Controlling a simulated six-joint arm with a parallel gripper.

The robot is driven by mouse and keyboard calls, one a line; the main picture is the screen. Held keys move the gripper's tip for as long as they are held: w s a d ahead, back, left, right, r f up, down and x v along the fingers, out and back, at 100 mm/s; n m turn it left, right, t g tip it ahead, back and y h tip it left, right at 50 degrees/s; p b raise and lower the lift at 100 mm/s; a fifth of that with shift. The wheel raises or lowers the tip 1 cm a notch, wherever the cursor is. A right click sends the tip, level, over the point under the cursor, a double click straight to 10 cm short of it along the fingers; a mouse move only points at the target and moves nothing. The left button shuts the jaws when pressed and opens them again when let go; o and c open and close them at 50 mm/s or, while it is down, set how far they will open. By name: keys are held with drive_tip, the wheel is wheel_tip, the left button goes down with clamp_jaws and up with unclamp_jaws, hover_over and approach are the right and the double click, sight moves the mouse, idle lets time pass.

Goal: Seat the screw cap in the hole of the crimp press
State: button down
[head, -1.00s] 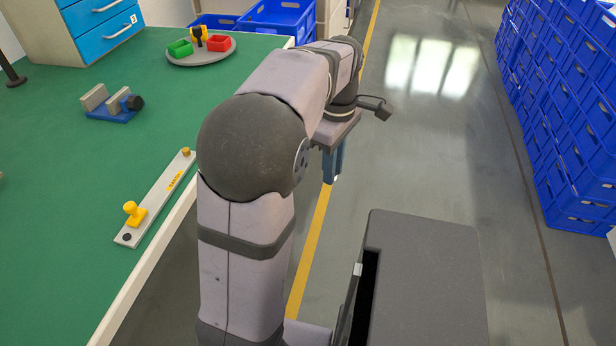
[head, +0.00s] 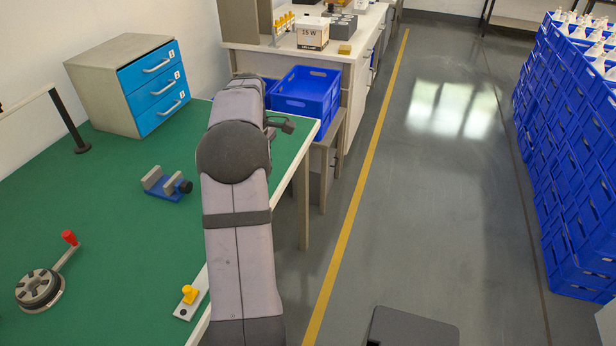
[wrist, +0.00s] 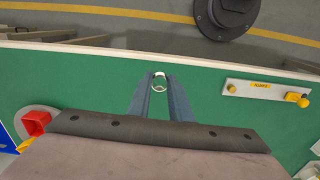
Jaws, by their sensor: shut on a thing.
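In the wrist view, my gripper (wrist: 159,92) is shut on a small ring-shaped metal piece, the screw cap (wrist: 160,75), held between the fingertips above the green bench (wrist: 85,88). In the head view the arm hides the gripper and cap. No part is clearly marked as the crimp press. A round dark device with a red-knobbed lever (head: 40,288) stands at the bench's near left, but I cannot tell whether it is the press, and no hole shows in it.
A blue vise (head: 168,186) and a plate with a yellow knob (head: 188,298) are on the bench. A drawer cabinet (head: 130,80) stands behind. Blue crates (head: 307,92) lie beyond the bench end.

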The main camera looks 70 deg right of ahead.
drive_tip(key=w+a+r+p, duration=0.1)
drive_tip(key=w+a+p, duration=0.2)
drive_tip(key=w, duration=0.4)
drive_tip(key=w+a+r+p, duration=0.2)
drive_tip(key=w+a+p, duration=0.15)
drive_tip(key=w, duration=0.35)
drive_tip(key=p, duration=1.5)
approach(26, 277)
drive_tip(key=s, duration=0.4)
drive_tip(key=shift+w+a, duration=0.2)
drive_tip(key=shift+a, duration=0.15)
drive_tip(key=shift+f+b, duration=2.05)
drive_tip(key=shift+f, duration=0.8)
drive_tip(key=shift+s+f+b, duration=0.1)
drive_tip(key=shift+f+b, duration=0.45)
